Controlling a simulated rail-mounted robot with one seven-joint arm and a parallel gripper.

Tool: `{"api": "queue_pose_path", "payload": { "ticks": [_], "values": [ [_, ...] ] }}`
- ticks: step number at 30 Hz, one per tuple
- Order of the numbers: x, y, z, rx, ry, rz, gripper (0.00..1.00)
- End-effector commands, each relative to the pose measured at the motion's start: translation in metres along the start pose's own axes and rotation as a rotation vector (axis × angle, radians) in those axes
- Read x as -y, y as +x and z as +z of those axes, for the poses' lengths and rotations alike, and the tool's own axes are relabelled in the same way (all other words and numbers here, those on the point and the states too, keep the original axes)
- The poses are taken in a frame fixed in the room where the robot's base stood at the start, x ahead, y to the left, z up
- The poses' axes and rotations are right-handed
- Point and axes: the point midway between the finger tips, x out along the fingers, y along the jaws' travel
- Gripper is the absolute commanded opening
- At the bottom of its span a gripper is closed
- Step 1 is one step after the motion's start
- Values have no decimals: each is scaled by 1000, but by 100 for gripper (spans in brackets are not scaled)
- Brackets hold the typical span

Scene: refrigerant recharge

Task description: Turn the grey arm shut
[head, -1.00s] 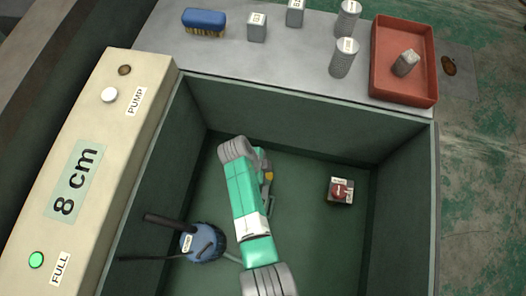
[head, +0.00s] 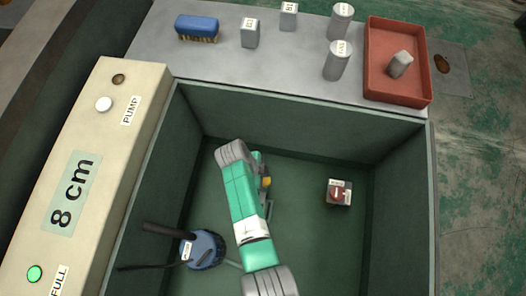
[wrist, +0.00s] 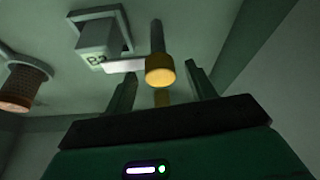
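A blue round unit (head: 203,249) stands at the tank's lower left in the head view. It has a small label, a short dark grey lever (head: 199,252) on top and dark pipes on its left. I cannot tell whether this lever is the grey arm. A thin grey bar (head: 269,210) shows beside my green arm. My gripper (wrist: 160,82) has its two fingers apart in the wrist view. A yellow-ended cylinder (wrist: 160,70) shows between and beyond the fingertips, with no visible contact. In the head view my arm mostly hides the gripper.
The wrist view shows a pale block marked B2 (wrist: 97,42) and a brown-ended cylinder (wrist: 22,88). A red-topped box (head: 338,193) sits on the tank floor at right. Tank walls (head: 300,125) surround the arm. A ledge behind holds a brush (head: 198,27), weights and a red tray (head: 420,88).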

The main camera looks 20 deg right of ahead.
Motion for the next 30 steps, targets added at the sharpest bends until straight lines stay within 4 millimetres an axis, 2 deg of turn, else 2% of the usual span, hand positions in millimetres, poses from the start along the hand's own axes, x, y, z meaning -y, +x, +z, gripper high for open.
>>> {"api": "queue_pose_path", "payload": {
  "ticks": [5, 12, 16, 20, 30],
  "values": [
    [0, -5, 0, 0, 0, -2, 55],
    [1, -55, -2, 1, -1, -3, 55],
    [0, -73, -1, 0, 0, -2, 55],
    [0, -79, 0, 0, 0, -1, 55],
    [0, -78, 0, 0, 0, 0, 55]
  ]
}}
